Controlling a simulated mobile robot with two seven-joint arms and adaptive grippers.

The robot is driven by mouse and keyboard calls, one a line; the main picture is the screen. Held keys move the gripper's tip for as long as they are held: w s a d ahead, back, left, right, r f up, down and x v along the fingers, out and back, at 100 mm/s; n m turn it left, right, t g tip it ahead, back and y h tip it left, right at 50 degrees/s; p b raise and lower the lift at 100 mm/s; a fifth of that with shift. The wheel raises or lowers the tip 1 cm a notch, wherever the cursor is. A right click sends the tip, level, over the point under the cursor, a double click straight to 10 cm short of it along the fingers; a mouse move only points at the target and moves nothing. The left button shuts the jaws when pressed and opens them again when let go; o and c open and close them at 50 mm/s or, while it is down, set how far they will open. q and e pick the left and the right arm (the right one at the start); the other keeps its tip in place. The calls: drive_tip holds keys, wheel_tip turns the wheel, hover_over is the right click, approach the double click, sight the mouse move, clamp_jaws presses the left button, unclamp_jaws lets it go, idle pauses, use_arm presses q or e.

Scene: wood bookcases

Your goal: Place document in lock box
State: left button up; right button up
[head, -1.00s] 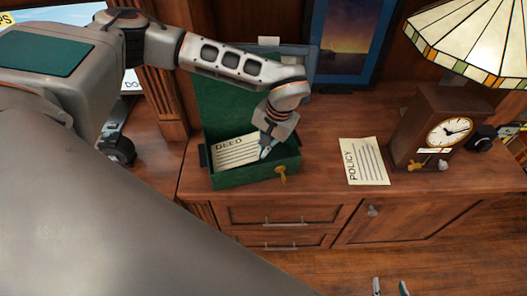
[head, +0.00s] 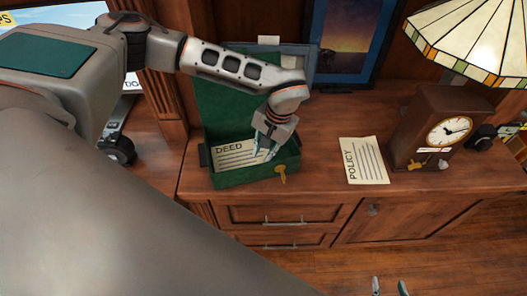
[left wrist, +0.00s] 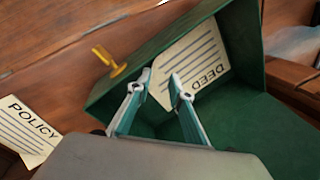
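The green lock box (head: 232,180) stands on the wooden cabinet top with its lid raised at the back and a yellow key at its front. It also shows in the left wrist view (left wrist: 275,130). The deed document (head: 235,156) lies inside the box, and it shows in the left wrist view (left wrist: 200,62). My left gripper (head: 265,153) reaches into the box at the deed's right end. Its fingertips (left wrist: 161,78) are spread apart near the deed's edge. My right gripper (head: 390,287) is at the bottom edge, fingertips apart, empty.
A policy document (head: 363,162) lies flat on the cabinet top right of the box. A wooden clock (head: 426,120) and a stained-glass lamp (head: 470,40) stand farther right. A framed picture (head: 345,45) leans at the back. The top between box and policy is clear.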

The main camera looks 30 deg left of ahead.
use_arm(q)
drive_tip(key=v, duration=1.2)
drive_tip(key=shift+b, duration=0.35)
drive_tip(key=shift+f, duration=0.1)
